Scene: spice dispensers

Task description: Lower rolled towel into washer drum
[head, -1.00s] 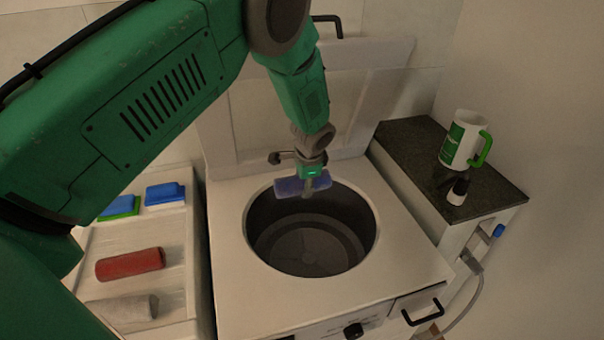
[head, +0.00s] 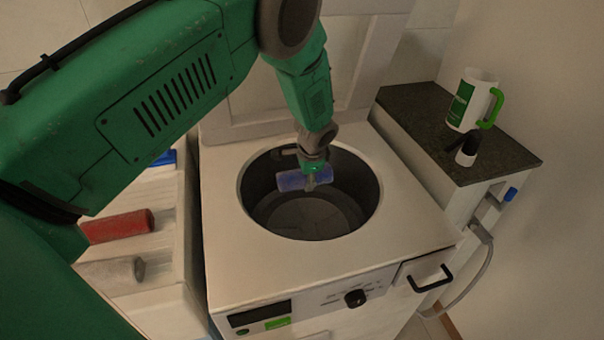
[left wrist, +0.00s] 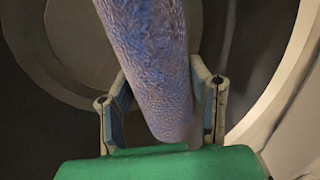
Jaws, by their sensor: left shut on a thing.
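A rolled blue towel (head: 304,179) is held in my left gripper (head: 312,182) at the mouth of the round washer drum (head: 312,218), toward its back side. The drum is dark grey, open at the top and looks empty below the towel. In the left wrist view the blue towel (left wrist: 150,60) runs between the two fingers of my left gripper (left wrist: 160,105), which are shut on it, with the drum behind. The white washer (head: 225,250) has its controls on the front. My right gripper is not in view.
A tray (head: 165,240) left of the washer holds a red roll (head: 118,226) and a grey roll (head: 112,270). A dark counter (head: 430,115) on the right bears a white-green mug (head: 468,100) and a small black-and-white bottle (head: 466,152).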

